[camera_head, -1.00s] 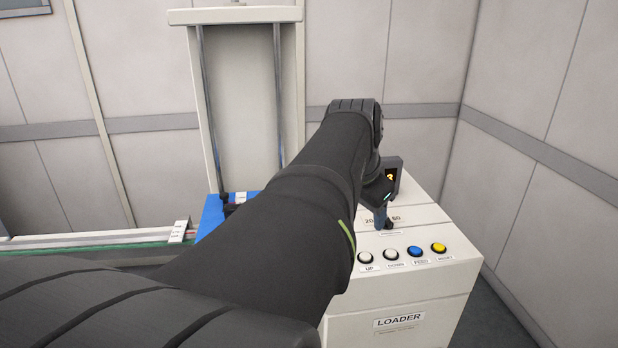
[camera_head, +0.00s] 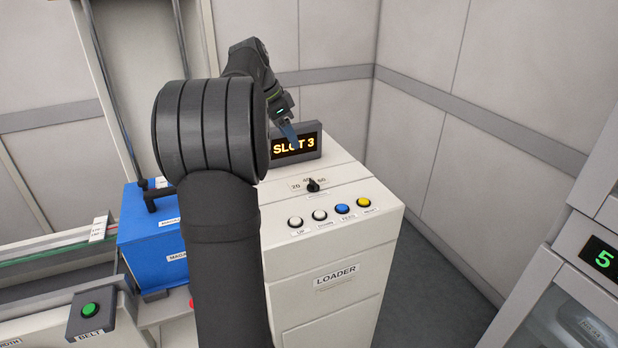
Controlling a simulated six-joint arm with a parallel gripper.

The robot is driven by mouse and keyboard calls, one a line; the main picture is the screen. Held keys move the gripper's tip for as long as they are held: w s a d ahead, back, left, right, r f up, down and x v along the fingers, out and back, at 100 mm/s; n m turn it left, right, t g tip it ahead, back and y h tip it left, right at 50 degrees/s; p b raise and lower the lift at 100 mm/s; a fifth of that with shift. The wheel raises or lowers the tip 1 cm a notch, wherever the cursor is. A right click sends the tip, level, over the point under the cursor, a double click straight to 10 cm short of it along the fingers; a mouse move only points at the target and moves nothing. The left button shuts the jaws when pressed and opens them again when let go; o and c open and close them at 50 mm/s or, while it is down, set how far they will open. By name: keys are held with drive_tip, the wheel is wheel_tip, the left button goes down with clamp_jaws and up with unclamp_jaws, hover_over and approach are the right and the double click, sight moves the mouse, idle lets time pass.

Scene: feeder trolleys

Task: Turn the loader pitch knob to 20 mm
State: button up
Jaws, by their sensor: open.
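The loader pitch knob (camera_head: 313,186) is a small black knob on the top of the white loader cabinet (camera_head: 335,250). Marks 20, 40 and 60 stand around it; the 40 is partly covered. Its pointer is too small to read with certainty, but it seems to be near 40. My gripper (camera_head: 293,139) is open above and behind the knob, apart from it, in front of the display. Its fingers show small and nearly edge-on. The display (camera_head: 308,146) reads SLOT 3, with its left part close behind the fingers.
White, white, blue and yellow buttons (camera_head: 342,208) line the cabinet's front edge. A blue magazine (camera_head: 150,225) and a green BELT button (camera_head: 89,309) are at left. Floor shows between.

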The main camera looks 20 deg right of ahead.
sight(313, 181)
drive_tip(key=x, duration=1.6)
drive_tip(key=shift+f, duration=0.2)
drive_tip(key=shift+c, duration=0.4)
drive_tip(key=c, duration=0.9)
drive_tip(key=shift+s+n, duration=0.1)
drive_tip(key=shift+n, duration=0.2)
drive_tip(key=n+t, duration=0.1)
drive_tip(key=n, duration=0.1)
drive_tip(key=n+t, duration=0.1)
drive_tip(key=n, duration=0.1)
drive_tip(key=shift+s+n, duration=0.2)
drive_tip(key=shift+n, duration=0.1)
drive_tip(key=n, duration=0.2)
drive_tip(key=n+t+y, duration=0.1)
drive_tip(key=n, duration=0.1)
drive_tip(key=shift+s+d+n+y, duration=0.1)
drive_tip(key=shift+d+n+y, duration=0.05)
drive_tip(key=shift+n+y, duration=0.15)
drive_tip(key=shift+t, duration=0.3)
drive_tip(key=o, duration=1)
